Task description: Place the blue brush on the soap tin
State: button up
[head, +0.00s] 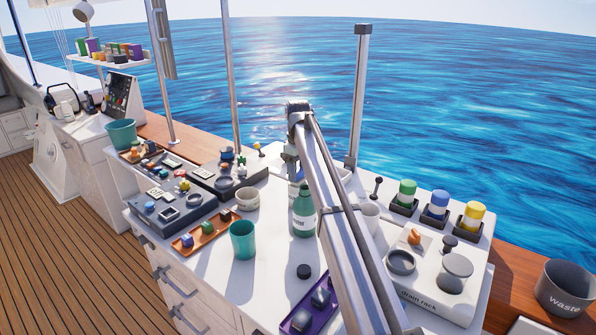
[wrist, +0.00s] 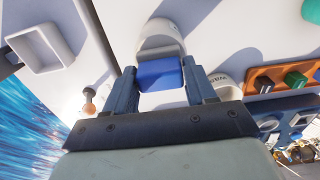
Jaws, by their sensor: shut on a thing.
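My gripper (wrist: 160,85) is shut on a blue block-shaped thing, which I take to be the blue brush (wrist: 160,74); only its blue part shows clearly between the fingertips. A pale rounded object (wrist: 160,32) shows just beyond it in the wrist view; I cannot tell whether they touch. A pale tin with dark lettering (wrist: 224,86) is beside the right finger, its word not readable, so I cannot tell whether it is the soap tin. In the head view my gripper (head: 291,172) is low over the back of the white counter, and its fingers and load are mostly hidden.
A green bottle (head: 304,213) and a teal cup (head: 243,240) stand in front of the gripper. An orange tray (head: 203,233) lies left and a purple tray (head: 309,312) in front. The drain rack (head: 425,285) is right. A white square dish (wrist: 40,47) is left in the wrist view.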

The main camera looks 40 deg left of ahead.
aim_at(298, 170)
jog(key=shift+f, duration=0.1)
jog(key=o, duration=1.1)
notch_tip(298, 170, up, 12)
jog(key=shift+r, duration=0.15)
dwell(0.5)
